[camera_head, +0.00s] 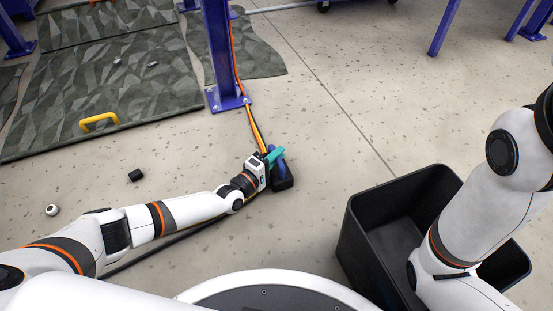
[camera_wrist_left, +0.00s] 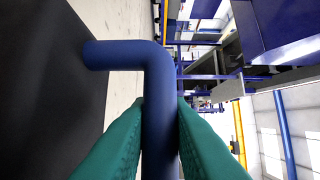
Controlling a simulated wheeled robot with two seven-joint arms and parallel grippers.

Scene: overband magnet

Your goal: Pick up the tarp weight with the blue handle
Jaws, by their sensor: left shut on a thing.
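The tarp weight (camera_head: 284,181) is a dark block with a blue handle (camera_head: 280,158). It is on the floor in the middle of the head view, just right of my left gripper (camera_head: 272,157). In the left wrist view the bent blue handle (camera_wrist_left: 158,72) stands out from the dark block (camera_wrist_left: 45,95). The teal fingers of my left gripper (camera_wrist_left: 160,135) are closed on the handle from both sides. From the head view I cannot tell whether the block touches the floor. My right arm shows at the right; its gripper is not in view.
A black open bin (camera_head: 365,225) stands at the right, partly behind my right arm. A purple post (camera_head: 222,60) with cables rises behind the weight. Patterned tarps (camera_head: 120,75) lie at the upper left, with a yellow handle (camera_head: 99,122). A small black block (camera_head: 136,175) lies on the floor.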

